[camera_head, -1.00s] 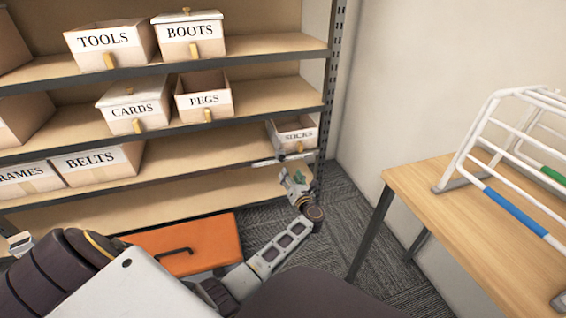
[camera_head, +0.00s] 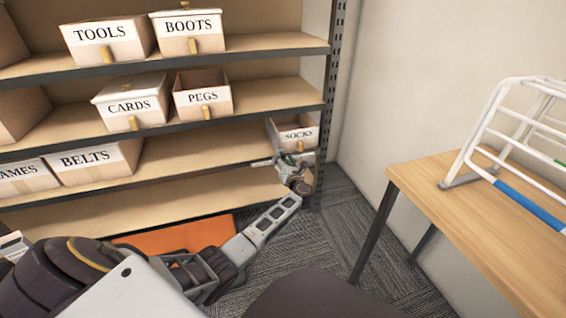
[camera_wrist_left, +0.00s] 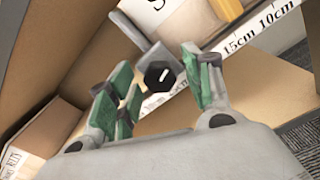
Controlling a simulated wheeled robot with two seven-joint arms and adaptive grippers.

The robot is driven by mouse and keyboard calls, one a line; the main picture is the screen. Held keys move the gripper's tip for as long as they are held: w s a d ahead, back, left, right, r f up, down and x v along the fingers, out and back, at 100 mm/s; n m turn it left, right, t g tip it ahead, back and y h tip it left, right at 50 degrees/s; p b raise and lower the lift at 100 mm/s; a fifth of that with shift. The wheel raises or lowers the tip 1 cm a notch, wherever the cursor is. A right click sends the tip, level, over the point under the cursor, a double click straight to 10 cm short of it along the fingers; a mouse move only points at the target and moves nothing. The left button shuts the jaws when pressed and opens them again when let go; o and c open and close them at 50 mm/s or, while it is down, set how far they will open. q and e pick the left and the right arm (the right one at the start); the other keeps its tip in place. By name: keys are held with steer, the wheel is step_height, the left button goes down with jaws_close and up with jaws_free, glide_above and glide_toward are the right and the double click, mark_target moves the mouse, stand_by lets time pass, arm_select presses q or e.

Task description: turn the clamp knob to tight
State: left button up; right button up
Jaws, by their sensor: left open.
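The clamp knob (camera_wrist_left: 160,75) is a black hexagonal piece with a white mark, seen end-on in the left wrist view. It sits on a grey clamp (camera_wrist_left: 148,48) at the shelf's front edge. My left gripper (camera_head: 285,166) is at the right end of the lower shelf, just below the SOCKS box. In the wrist view its green-padded fingers are open, one on each side of the knob, with gaps visible. I cannot tell how far beyond the fingertips the knob is. In the head view the gripper hides the knob. My right gripper is not in view.
The SOCKS box (camera_head: 292,133) stands right above the gripper. A ruler strip (camera_wrist_left: 252,38) runs along the shelf edge. The shelf post (camera_head: 328,100) is close on the right.

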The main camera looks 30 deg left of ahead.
arm_select(q)
steer(key=shift+w+a, duration=0.15)
steer(key=shift+a, duration=0.05)
steer(key=c, duration=1)
